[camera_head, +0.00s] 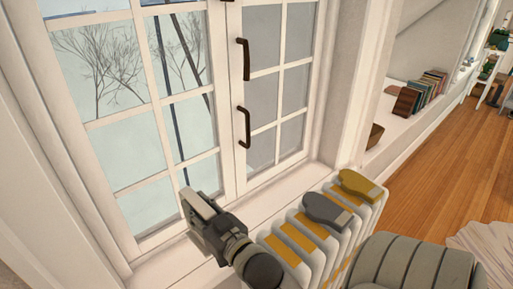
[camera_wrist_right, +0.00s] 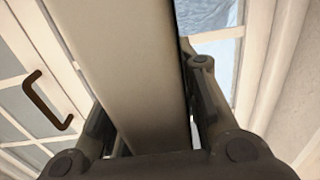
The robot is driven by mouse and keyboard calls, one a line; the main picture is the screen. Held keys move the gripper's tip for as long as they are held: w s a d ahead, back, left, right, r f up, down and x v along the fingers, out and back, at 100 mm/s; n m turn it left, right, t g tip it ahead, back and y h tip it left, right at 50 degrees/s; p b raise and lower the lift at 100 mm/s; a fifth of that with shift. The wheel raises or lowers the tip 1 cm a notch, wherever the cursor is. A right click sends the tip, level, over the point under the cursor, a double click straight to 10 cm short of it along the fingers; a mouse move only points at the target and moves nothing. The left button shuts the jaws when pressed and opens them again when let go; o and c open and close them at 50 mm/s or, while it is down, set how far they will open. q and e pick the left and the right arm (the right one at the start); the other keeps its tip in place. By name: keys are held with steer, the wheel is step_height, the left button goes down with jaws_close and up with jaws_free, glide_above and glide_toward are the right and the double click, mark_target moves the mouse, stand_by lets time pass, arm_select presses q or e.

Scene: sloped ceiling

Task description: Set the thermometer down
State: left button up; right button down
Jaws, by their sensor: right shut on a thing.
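My right gripper (camera_head: 212,232) is over the window sill in the head view, in front of the white window. It is shut on a pale, flat, slab-like thing, the thermometer (camera_head: 197,204). In the right wrist view the thermometer (camera_wrist_right: 110,70) is large and close, a plain beige slab running between the two fingers of the gripper (camera_wrist_right: 155,130). Its face with any markings is not visible. In the head view it stands tilted, and I cannot tell whether it touches the sill (camera_head: 170,266). My left gripper is not in view.
A white ribbed radiator (camera_head: 373,213) stands right of my gripper, with a yellow mitten (camera_head: 358,185) and a grey mitten (camera_head: 326,210) on top. Window handles (camera_head: 244,127) stick out above the sill. Books (camera_head: 420,95) stand on a ledge farther right. Wooden floor (camera_head: 450,165) lies open beyond.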

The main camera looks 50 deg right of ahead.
steer(key=shift+m+h, duration=0.3)
steer(key=w+d+f+b, duration=0.2)
steer(key=w+d+b, duration=0.1)
steer(key=shift+f, duration=0.35)
steer(key=shift+w+d, duration=0.1)
steer(key=shift+w, duration=0.1)
steer(key=shift+d+f+b, duration=0.1)
steer(key=shift+f+b, duration=0.2)
steer(key=shift+f, duration=0.1)
step_height(320, 180, down, 4)
steer(key=shift+f+b, duration=0.25)
steer(key=shift+b, duration=0.4)
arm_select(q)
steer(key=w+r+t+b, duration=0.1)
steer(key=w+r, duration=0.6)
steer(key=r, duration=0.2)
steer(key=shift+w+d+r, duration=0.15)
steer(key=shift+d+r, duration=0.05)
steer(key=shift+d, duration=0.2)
arm_select(e)
steer(key=shift+f, duration=2.25)
steer(key=shift+f, duration=0.15)
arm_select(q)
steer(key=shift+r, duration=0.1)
arm_select(e)
steer(key=c, duration=1.1)
jaws_free()
